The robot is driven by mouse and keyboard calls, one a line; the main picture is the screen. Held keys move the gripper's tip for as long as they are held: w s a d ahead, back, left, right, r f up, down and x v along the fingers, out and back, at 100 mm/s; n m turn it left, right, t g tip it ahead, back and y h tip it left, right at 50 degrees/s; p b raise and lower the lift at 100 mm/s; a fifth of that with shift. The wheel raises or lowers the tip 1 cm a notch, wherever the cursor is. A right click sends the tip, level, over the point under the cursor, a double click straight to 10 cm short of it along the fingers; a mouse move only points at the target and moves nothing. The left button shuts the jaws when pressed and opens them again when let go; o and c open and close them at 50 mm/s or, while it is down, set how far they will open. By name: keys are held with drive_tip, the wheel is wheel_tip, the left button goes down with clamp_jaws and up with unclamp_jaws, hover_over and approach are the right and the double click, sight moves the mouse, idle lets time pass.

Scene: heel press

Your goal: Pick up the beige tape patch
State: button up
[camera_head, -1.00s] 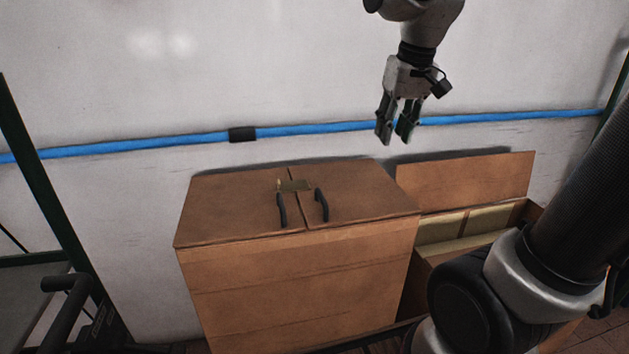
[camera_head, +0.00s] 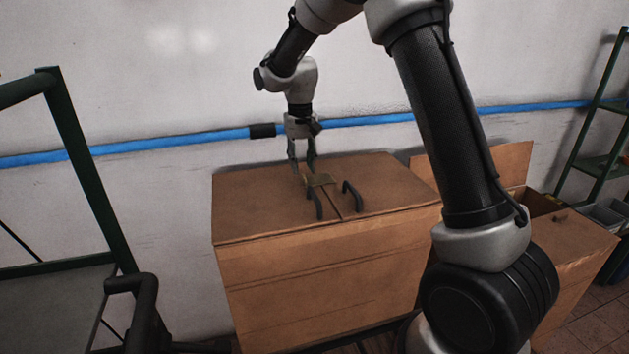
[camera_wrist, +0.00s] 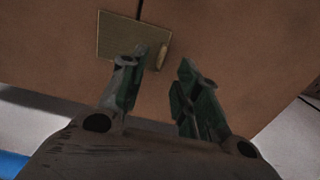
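The beige tape patch (camera_head: 319,180) lies flat on top of the closed cardboard box (camera_head: 330,265), across the seam between its two flaps near the back edge. In the wrist view the patch (camera_wrist: 118,37) is a tan rectangle with a small raised tab (camera_wrist: 162,55) at its lower right corner. My gripper (camera_head: 304,172) points down just above the patch, by its back edge. In the wrist view the fingers (camera_wrist: 165,68) are apart with nothing between them, and the left fingertip overlaps the patch's lower edge. I cannot tell whether it touches.
Two black handles, left (camera_head: 315,203) and right (camera_head: 352,196), stand on the flaps just in front of the patch. An open cardboard box (camera_head: 572,240) is at the right. A blue pipe (camera_head: 190,142) runs along the wall behind. A green-framed shelf (camera_head: 85,170) stands at the left.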

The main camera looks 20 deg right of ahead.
drive_tip(key=shift+f, duration=1.5)
drive_tip(key=shift+d, duration=0.1)
clamp_jaws()
drive_tip(key=shift+r, duration=0.1)
wheel_tip(320, 180, up, 13)
